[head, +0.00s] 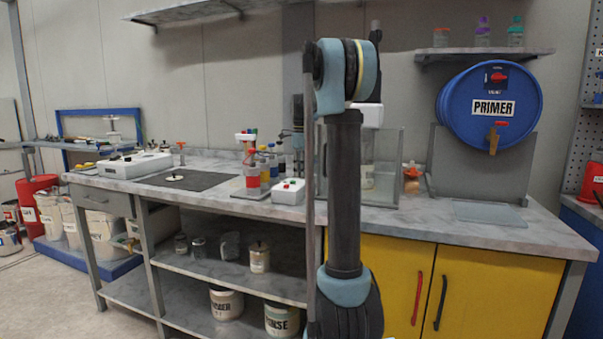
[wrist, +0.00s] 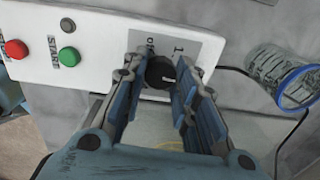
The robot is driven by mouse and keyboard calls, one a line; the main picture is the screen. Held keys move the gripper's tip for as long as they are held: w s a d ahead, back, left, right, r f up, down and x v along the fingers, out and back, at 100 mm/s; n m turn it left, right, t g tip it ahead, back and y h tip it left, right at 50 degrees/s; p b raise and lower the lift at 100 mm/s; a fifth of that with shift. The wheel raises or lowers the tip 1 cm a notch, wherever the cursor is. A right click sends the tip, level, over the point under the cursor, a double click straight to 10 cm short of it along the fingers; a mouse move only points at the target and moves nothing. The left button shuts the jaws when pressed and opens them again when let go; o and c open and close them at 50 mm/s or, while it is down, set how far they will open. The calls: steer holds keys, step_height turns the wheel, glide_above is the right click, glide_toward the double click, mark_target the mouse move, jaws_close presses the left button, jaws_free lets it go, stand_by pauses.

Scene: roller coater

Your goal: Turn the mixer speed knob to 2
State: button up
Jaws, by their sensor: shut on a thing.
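In the wrist view, a white control panel (wrist: 105,58) carries a round black knob (wrist: 159,71). My gripper (wrist: 165,80) has its two fingers on either side of the knob, closed on it. A printed "1" and part of another label show beyond the knob; the fingers hide the rest of the scale. I cannot make out where the knob points. In the head view my upright arm hides my gripper and the knob. A white housing (head: 372,115) shows partly behind the arm, above a glass enclosure (head: 388,165).
On the panel are a green START button (wrist: 68,56) and a red button (wrist: 16,49). A clear jar with a blue rim (wrist: 283,78) lies right of the panel. In the head view, a blue PRIMER drum (head: 460,110) stands at the right of the bench (head: 500,230).

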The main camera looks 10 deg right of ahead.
steer(key=shift+w, duration=0.1)
stand_by(0.3)
steer(key=o, duration=1.1)
step_height(320, 180, up, 12)
steer(key=shift+f, duration=0.1)
